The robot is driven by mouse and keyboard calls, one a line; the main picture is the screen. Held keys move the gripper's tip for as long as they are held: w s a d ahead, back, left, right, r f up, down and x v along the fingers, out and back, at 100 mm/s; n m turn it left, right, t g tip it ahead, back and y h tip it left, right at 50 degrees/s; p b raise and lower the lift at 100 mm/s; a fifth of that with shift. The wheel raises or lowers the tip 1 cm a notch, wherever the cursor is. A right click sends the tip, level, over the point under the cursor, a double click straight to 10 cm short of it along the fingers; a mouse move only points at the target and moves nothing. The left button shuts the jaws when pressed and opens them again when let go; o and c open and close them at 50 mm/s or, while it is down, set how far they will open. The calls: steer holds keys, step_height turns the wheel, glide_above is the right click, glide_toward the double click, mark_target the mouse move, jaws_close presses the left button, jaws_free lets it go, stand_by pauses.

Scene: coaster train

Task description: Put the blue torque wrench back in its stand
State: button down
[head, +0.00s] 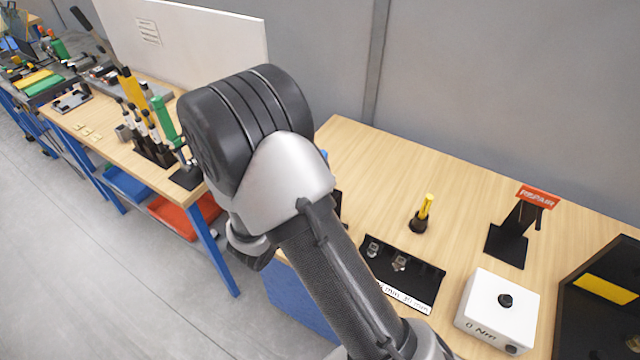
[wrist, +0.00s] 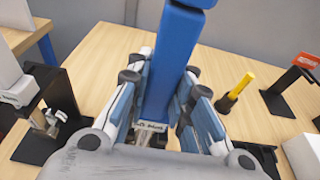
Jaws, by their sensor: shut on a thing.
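The blue torque wrench (wrist: 176,65) stands up between the fingers of my gripper (wrist: 165,115) in the wrist view. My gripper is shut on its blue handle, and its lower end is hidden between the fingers. A black stand (wrist: 58,95) with a pale label and metal parts is at the left of the wrist view, apart from the wrench. I cannot tell for sure whether it is the wrench's stand. In the head view my arm hides the gripper and most of the wrench; only a small blue patch shows beside the arm.
A yellow-handled tool (head: 425,205) stands in a black holder. Behind it to the right is a black stand with a red REPAIR sign (head: 537,195). A black mat (head: 425,280) and a white box (head: 497,310) lie nearer. The table's back (head: 400,160) is clear.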

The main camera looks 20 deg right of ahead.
steer(key=c, duration=1.4)
jaws_free()
steer(key=shift+o, duration=0.3)
steer(key=shift+f, duration=0.1)
steer(key=shift+a, duration=0.1)
steer(key=v, duration=1.2)
steer(key=s+d+r+m+g+y+b, duration=0.2)
steer(key=s+d+r+m+g, duration=0.3)
steer(key=s+d+m+g, duration=0.55)
steer(key=s+a+r+m+t+y+b, duration=0.2)
steer(key=s+a+r+m+t+y, duration=0.2)
steer(key=s+a+m+y, duration=0.5)
steer(key=m+t+y, duration=0.1)
steer(key=m+t, duration=0.1)
steer(key=m, duration=0.3)
steer(key=shift+s+r+m, duration=0.3)
steer(key=shift+s+m, duration=0.05)
steer(key=shift+s, duration=0.05)
